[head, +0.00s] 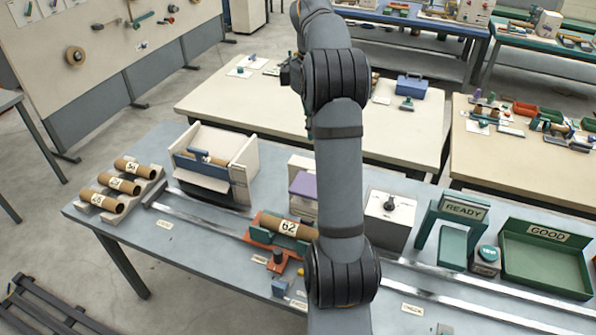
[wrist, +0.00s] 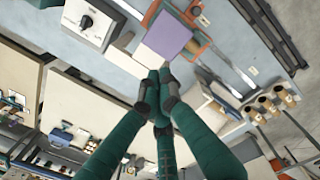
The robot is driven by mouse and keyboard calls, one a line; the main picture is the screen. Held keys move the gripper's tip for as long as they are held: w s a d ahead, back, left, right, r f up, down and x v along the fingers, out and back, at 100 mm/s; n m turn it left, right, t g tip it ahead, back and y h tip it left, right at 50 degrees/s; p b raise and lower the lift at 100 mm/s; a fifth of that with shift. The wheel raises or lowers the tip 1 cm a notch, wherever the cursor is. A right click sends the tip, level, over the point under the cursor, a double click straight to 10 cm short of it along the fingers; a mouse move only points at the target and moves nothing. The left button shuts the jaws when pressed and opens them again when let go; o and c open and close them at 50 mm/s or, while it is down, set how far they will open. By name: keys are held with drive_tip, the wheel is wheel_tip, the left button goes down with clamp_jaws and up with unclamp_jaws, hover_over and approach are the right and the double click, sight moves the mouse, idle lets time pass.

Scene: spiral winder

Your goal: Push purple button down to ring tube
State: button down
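The purple button (head: 303,184) is a flat purple block on a white housing, standing on the grey-blue bench just behind the tube; my arm hides its right side. It also shows in the wrist view (wrist: 167,35), above the fingertips. The brown cardboard tube (head: 287,226), marked 62, lies in a teal and orange cradle on the bench. In the wrist view my gripper (wrist: 158,76) has its teal fingers drawn together at the tips, with nothing visible between them. The tips appear just below the purple block in the picture; the height gap cannot be told.
Several tubes lie on a sloped rack (head: 138,188) at the bench's left. A white bin with a blue gate (head: 215,160) stands beside it. Right of my arm are a knob box (head: 390,208), the READY frame (head: 462,210) and the green GOOD tray (head: 545,262). Metal rails run along the bench.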

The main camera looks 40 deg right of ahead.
drive_tip(key=shift+s+a+n+y, duration=0.35)
drive_tip(key=shift+a+n, duration=0.25)
drive_tip(key=shift+n, duration=0.5)
drive_tip(key=shift+s+d, duration=0.1)
drive_tip(key=shift+s, duration=0.05)
drive_tip(key=shift+f, duration=0.1)
wheel_tip(320, 180, down, 14)
drive_tip(key=shift+r+b, duration=0.1)
drive_tip(key=shift+b, duration=0.6)
